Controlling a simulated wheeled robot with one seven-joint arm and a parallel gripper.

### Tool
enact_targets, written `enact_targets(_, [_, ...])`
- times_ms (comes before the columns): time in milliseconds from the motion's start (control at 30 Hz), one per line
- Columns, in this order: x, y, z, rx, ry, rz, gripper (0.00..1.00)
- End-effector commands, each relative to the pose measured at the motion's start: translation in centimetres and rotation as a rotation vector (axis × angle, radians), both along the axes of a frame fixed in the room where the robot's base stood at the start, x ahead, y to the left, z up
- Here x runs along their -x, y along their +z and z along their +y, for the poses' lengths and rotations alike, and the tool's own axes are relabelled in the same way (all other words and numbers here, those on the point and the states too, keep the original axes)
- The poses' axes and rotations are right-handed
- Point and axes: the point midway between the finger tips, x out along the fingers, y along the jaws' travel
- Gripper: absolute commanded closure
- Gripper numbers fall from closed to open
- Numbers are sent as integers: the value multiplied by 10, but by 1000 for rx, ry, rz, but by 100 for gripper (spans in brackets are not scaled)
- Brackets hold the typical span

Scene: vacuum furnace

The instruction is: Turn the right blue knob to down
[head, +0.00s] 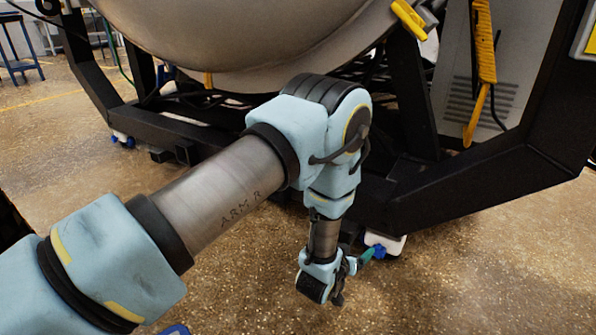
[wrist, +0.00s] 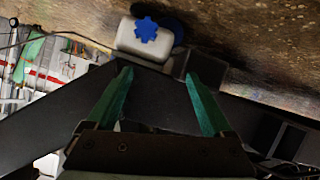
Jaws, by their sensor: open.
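The right blue knob (head: 379,251) is on a white foot (head: 396,243) under the black frame, low near the floor. In the wrist view the knob (wrist: 147,29) is a blue, gear-shaped disc on the face of the white foot (wrist: 126,38). My gripper (wrist: 158,73) is open, with two teal fingers apart and nothing between them. The knob shows beyond the fingertips, a little left of their middle, and appears apart from them. In the head view my gripper (head: 362,258) hangs low just left of the knob; the wrist partly hides the fingers.
The black frame (head: 480,185) of the furnace runs above and behind the foot. Another foot with a blue knob (head: 125,140) is at the far left. A yellow handle (head: 482,60) hangs at the upper right. Speckled floor (head: 470,280) is open in front.

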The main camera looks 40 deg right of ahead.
Motion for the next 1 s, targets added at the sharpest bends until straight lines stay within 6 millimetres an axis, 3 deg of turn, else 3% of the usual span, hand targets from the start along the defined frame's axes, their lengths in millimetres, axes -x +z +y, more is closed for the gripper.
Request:
enact_targets(100, [-17,23,3,-20,26,1,15])
enact_targets(1000, [-123,148,50,-173,196,34,15])
